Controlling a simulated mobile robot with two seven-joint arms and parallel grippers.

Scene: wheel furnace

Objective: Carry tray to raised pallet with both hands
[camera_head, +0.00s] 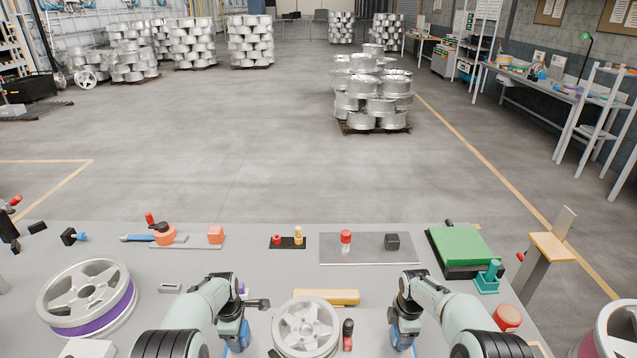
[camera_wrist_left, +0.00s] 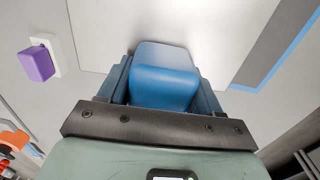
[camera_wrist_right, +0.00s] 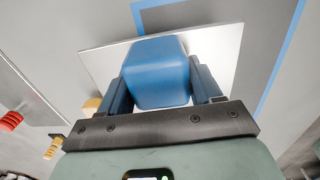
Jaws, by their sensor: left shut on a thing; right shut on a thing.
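My left gripper (camera_head: 236,338) is low over the near part of the grey table. Its fingers (camera_wrist_left: 162,85) are closed around a blue block-shaped handle (camera_wrist_left: 165,75). My right gripper (camera_head: 403,336) is level with it to the right, shut on a matching blue handle (camera_wrist_right: 157,72). A pale flat plate, apparently the tray, lies beside the handles in the left wrist view (camera_wrist_left: 225,45) and the right wrist view (camera_wrist_right: 100,55). Most of it is hidden in the head view. No raised pallet can be clearly made out.
A silver wheel (camera_head: 306,326) and a yellow block (camera_head: 340,297) are between my grippers. A purple-banded wheel (camera_head: 87,298) is at left, a green-topped box (camera_head: 464,246) at right. Beyond the table is open floor (camera_head: 210,155) and a pallet stacked with wheels (camera_head: 372,100).

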